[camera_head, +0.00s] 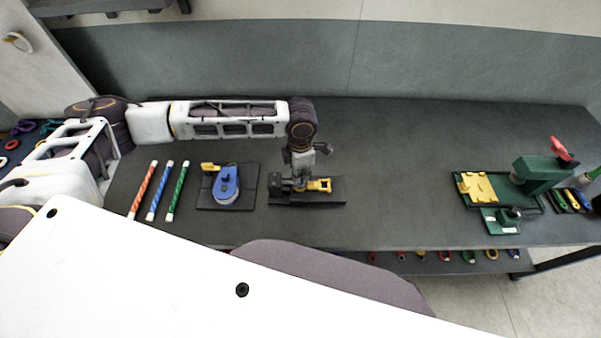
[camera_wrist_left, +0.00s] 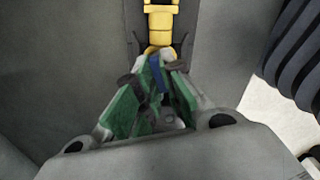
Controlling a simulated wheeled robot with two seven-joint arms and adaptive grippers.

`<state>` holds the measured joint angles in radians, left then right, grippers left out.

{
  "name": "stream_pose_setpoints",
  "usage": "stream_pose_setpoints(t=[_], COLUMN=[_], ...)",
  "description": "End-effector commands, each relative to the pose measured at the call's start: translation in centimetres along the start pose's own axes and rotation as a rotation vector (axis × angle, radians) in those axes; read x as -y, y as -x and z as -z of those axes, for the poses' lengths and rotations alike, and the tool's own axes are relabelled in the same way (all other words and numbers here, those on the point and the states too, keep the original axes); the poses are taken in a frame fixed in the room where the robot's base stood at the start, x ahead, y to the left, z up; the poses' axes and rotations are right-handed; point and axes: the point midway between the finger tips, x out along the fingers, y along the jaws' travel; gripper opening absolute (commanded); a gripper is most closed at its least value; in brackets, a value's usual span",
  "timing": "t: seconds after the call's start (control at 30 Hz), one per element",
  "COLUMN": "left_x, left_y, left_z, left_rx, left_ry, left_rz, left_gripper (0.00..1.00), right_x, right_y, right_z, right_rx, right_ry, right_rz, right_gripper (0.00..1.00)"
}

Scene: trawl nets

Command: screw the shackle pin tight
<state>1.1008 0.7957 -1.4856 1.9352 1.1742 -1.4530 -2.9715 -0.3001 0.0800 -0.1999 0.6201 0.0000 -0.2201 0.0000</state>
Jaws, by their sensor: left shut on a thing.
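The yellow shackle (camera_head: 321,185) lies on a dark board (camera_head: 335,200) near the middle of the bench. In the left wrist view its yellow body (camera_wrist_left: 160,25) runs up from just beyond the fingertips. My left gripper (camera_head: 299,183) points down at the left end of the shackle. In the left wrist view its green-padded fingers (camera_wrist_left: 158,85) are shut on a small blue piece, seemingly the shackle pin's head (camera_wrist_left: 157,68), right beside the yellow. The fingers hide most of the pin, so its threads and seating cannot be seen. My right gripper is not in view.
A blue device (camera_head: 227,184) sits on another dark board to the left, beside orange, blue and green striped rods (camera_head: 168,190). A green fixture with a yellow plate (camera_head: 478,186) stands at the right. The bench between shackle and fixture is clear.

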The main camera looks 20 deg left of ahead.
Motion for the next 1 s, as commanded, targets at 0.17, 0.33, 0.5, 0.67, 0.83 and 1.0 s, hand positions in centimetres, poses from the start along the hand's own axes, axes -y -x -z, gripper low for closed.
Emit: stream_pose_setpoints(t=[0.17,0.33,0.5,0.67,0.83,1.0], left_x=[-0.39,-0.38,-0.36,-0.37,-0.35,-0.2], left_y=[0.44,0.41,0.39,0.38,0.35,0.19], left_z=[-0.21,-0.2,-0.18,-0.17,-0.17,-0.09], left_rx=[0.007,0.007,0.006,0.006,0.005,0.003], left_ry=[-0.031,-0.045,-0.049,-0.049,-0.048,-0.049], left_rz=[-0.009,-0.008,-0.008,-0.008,-0.007,-0.004], left_gripper=[0.0,0.0,0.0,0.0,0.21,0.31], right_x=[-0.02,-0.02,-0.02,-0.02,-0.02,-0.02], right_y=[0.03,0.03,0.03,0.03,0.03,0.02], right_z=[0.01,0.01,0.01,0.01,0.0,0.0], right_rx=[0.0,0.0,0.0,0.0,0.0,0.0], right_ry=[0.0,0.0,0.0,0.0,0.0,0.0], right_rz=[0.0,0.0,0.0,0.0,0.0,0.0], right_gripper=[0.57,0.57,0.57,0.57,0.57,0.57])
